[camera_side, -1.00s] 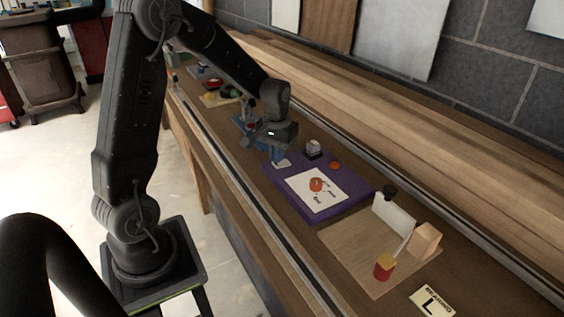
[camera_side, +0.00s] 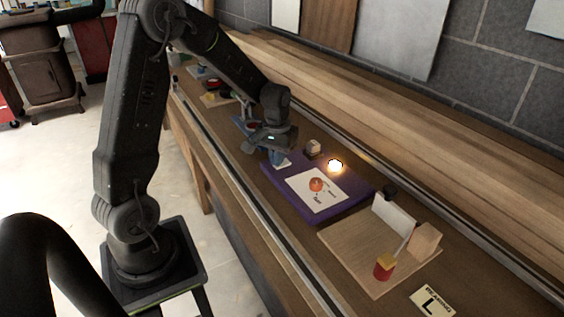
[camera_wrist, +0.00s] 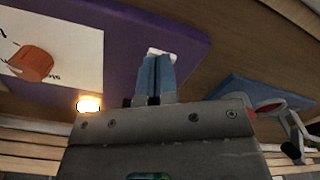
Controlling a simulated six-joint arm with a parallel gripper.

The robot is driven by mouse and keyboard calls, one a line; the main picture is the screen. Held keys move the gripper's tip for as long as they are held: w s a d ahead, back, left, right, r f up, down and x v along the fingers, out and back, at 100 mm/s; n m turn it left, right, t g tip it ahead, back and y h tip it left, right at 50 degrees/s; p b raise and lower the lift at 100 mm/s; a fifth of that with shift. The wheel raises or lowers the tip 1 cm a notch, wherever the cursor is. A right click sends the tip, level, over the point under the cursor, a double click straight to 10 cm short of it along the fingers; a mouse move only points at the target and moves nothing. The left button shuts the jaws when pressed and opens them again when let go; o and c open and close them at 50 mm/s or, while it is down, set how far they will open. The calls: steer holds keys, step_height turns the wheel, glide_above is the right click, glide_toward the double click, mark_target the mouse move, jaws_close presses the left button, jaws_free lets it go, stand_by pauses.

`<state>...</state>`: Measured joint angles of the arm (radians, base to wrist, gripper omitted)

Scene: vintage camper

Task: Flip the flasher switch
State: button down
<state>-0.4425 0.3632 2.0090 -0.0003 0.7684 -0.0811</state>
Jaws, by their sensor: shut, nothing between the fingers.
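A purple board (camera_side: 350,203) lies on the bench and carries a white card with an orange knob (camera_side: 316,184). A small white switch (camera_side: 285,166) sits at the board's left end. It also shows in the wrist view (camera_wrist: 160,51), partly hidden behind my fingertips. My gripper (camera_side: 275,160) is shut and empty, its blue fingers (camera_wrist: 154,72) right at the switch; I cannot tell whether they touch it. The lamp (camera_side: 335,166) on the board's far side glows bright yellow-white, also in the wrist view (camera_wrist: 88,104).
A small block with a pale top (camera_side: 313,148) stands behind the board, close to my gripper. A wooden board (camera_side: 356,252) with upright pieces and a red-yellow cylinder (camera_side: 384,266) is to the right. A blue holder (camera_wrist: 258,92) is near my fingers. A timber stack lines the wall.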

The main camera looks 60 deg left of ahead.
steer(key=shift+r, duration=3.45)
